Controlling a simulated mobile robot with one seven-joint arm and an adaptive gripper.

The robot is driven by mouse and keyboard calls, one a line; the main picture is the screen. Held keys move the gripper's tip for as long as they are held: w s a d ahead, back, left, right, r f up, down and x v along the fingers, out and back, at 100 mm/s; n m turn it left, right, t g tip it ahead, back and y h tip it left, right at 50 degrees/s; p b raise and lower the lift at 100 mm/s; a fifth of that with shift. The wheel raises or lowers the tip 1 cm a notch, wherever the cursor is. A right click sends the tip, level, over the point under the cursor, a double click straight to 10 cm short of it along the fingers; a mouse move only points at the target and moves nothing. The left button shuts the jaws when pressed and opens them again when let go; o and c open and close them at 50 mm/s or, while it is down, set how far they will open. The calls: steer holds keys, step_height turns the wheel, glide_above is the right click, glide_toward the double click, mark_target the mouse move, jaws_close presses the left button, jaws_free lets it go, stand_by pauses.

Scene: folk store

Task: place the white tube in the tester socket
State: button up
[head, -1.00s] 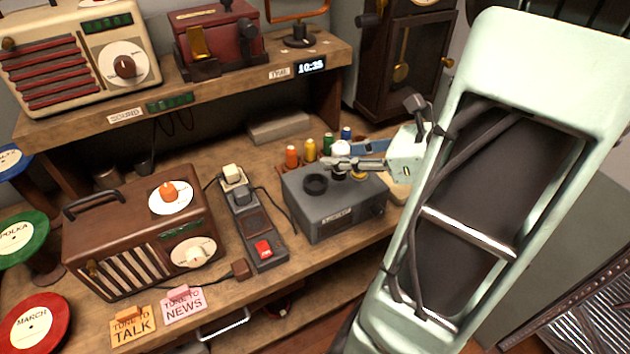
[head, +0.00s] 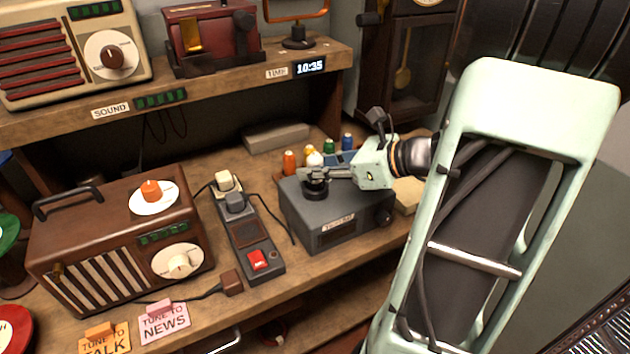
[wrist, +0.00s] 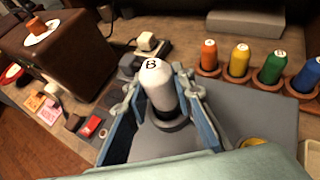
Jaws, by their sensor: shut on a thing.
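The white tube (head: 315,159), marked B on its top, stands upright with a black base; it also shows in the wrist view (wrist: 157,82). My gripper (head: 330,173) is shut on it from the right, with blue-lined fingers on both sides in the wrist view (wrist: 166,108). The tube is over the round black socket (head: 316,192) on top of the grey tester (head: 320,225). The gripper and tube base partly hide the socket, so I cannot tell whether the base is inside it or just above it.
Orange (head: 289,163), yellow, green (head: 328,146) and blue (head: 347,141) tubes stand in a rack behind the tester. A power strip (head: 248,235) and brown radio (head: 120,235) are to the left. The shelf (head: 220,80) runs above the back.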

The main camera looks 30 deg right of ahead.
steer(key=shift+f+b, duration=0.35)
steer(key=shift+f, duration=0.4)
steer(key=shift+f, duration=0.15)
steer(key=o, duration=0.9)
steer(key=shift+c, duration=0.2)
steer(key=shift+s+r, duration=0.1)
steer(key=shift+r, duration=0.15)
steer(key=p+v, duration=0.1)
steer(key=v, duration=1.1)
